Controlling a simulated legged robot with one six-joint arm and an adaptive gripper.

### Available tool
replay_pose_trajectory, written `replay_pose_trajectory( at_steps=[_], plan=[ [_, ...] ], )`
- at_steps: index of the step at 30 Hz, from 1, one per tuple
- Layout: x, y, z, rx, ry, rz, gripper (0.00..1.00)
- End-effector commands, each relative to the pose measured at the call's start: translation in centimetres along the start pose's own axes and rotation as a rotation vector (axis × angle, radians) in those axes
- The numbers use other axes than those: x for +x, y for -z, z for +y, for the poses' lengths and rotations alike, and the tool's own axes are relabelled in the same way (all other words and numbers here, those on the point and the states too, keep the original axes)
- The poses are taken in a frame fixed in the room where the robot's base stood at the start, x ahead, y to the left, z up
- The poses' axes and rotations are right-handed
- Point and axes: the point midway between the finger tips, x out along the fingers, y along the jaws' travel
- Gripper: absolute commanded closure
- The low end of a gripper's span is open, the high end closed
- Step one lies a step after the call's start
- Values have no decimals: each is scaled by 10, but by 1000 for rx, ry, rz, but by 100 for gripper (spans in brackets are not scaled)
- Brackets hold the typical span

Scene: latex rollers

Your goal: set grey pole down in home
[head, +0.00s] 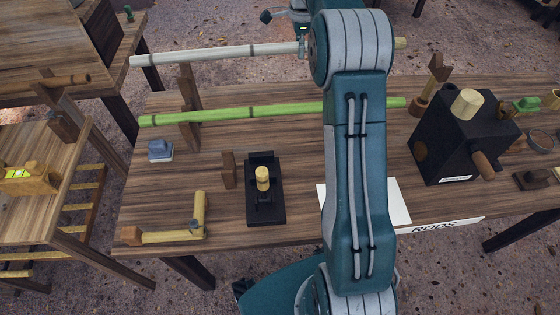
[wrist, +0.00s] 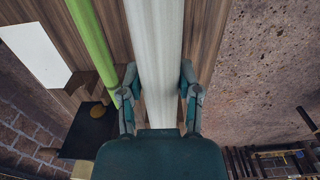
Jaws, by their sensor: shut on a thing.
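The grey pole (head: 220,53) is long and pale, with darker rings, and lies roughly level along the far edge of the table. My gripper (wrist: 160,95) is shut around it; in the wrist view the grey pole (wrist: 156,45) runs between both fingers. In the head view my arm hides most of the gripper and part of the pole. The left wooden support (head: 188,85) stands under the pole's left part; I cannot tell whether they touch. The pole's right end shows beyond my arm, near a right wooden support (head: 431,85). No marking that reads home is visible.
A green pole (head: 220,115) lies parallel, nearer me; it also shows in the wrist view (wrist: 92,40). A black box (head: 455,140) with wooden knobs stands right. A black fixture (head: 264,200), a grey-blue block (head: 160,150) and a wooden angle piece (head: 175,236) stand left.

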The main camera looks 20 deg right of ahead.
Motion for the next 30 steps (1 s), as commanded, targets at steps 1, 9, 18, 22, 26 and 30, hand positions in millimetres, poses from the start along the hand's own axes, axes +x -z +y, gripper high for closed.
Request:
replay_pose_trajectory(
  at_steps=[1, 9, 18, 22, 26, 30],
  plan=[
    [-1, 0, 0, 0, 1, 0, 100],
    [3, 0, 0, 0, 0, 0, 100],
    [18, 0, 0, 0, 0, 0, 100],
    [25, 0, 0, 0, -1, 0, 100],
    [29, 0, 0, 0, 1, 0, 100],
    [29, 0, 0, 0, 1, 0, 100]
  ],
)
